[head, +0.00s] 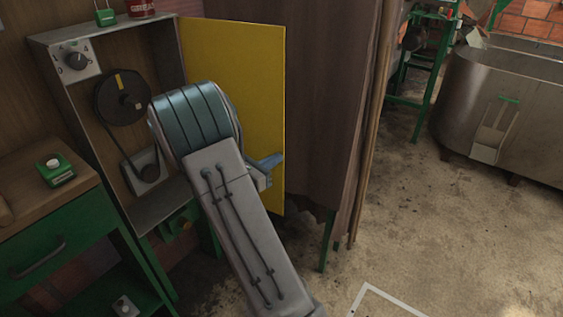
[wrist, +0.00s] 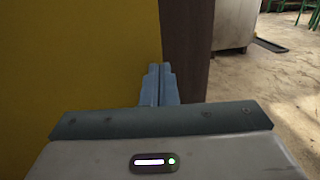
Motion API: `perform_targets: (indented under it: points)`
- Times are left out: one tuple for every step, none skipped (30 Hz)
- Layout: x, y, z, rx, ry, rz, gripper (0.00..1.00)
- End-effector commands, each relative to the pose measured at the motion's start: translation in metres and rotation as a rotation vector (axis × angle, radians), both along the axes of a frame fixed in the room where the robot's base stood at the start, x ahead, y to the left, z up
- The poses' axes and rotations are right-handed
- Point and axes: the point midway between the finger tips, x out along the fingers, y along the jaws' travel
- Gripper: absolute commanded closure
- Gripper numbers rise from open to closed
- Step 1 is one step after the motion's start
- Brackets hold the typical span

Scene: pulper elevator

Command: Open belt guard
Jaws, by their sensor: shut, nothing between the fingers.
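The belt guard (head: 252,60) is a yellow door panel on the right side of a grey metal box (head: 75,165). It stands swung open, so the box's inside shows, with a black pulley (head: 122,97) and belt. The yellow panel (wrist: 75,60) fills the left of the wrist view. My gripper (head: 270,160) is in front of the panel near its lower right edge, partly hidden by my arm. In the wrist view my gripper's fingers (wrist: 160,84) are together, with nothing between them, by the panel's edge. I cannot tell whether they touch it.
A dark wooden panel (head: 322,90) stands just right of the guard. A green cabinet with a wooden top (head: 40,215) is at left, bearing a small green-and-white box (head: 55,170). A metal tank (head: 500,110) stands at far right. The concrete floor (head: 430,230) between is clear.

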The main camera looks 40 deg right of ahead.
Motion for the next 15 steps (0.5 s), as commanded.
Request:
perform_targets:
  points:
    - [0.0012, 0.0008, 0.0000, 0.000, 0.000, 0.004, 1.00]
    - [0.0014, 0.0008, 0.0000, 0.000, 0.000, 0.004, 1.00]
    - [0.0014, 0.0008, -0.0001, 0.000, 0.000, 0.004, 1.00]
    - [0.0013, 0.0006, -0.0001, 0.000, 0.000, 0.004, 1.00]
    - [0.0012, 0.0004, -0.0001, 0.000, 0.000, 0.003, 1.00]
    - [0.0010, 0.0000, -0.0001, 0.000, 0.000, 0.003, 1.00]
    - [0.0008, -0.0003, -0.0001, 0.000, 0.000, 0.002, 1.00]
    - [0.0006, -0.0006, -0.0001, 0.000, 0.000, 0.001, 1.00]
    - [0.0005, -0.0010, -0.0001, 0.000, 0.000, 0.000, 1.00]
    - [0.0003, -0.0013, -0.0001, 0.000, 0.000, 0.000, 1.00]
    - [0.0001, -0.0014, 0.0000, 0.000, 0.000, -0.001, 1.00]
    - [-0.0002, -0.0009, 0.0000, 0.000, 0.000, -0.001, 1.00]
    - [-0.0005, 0.0000, 0.0001, 0.000, 0.000, -0.001, 1.00]
    - [-0.0010, 0.0015, 0.0003, 0.000, 0.000, -0.001, 1.00]
    - [-0.0019, 0.0045, 0.0005, 0.000, 0.000, 0.000, 1.00]
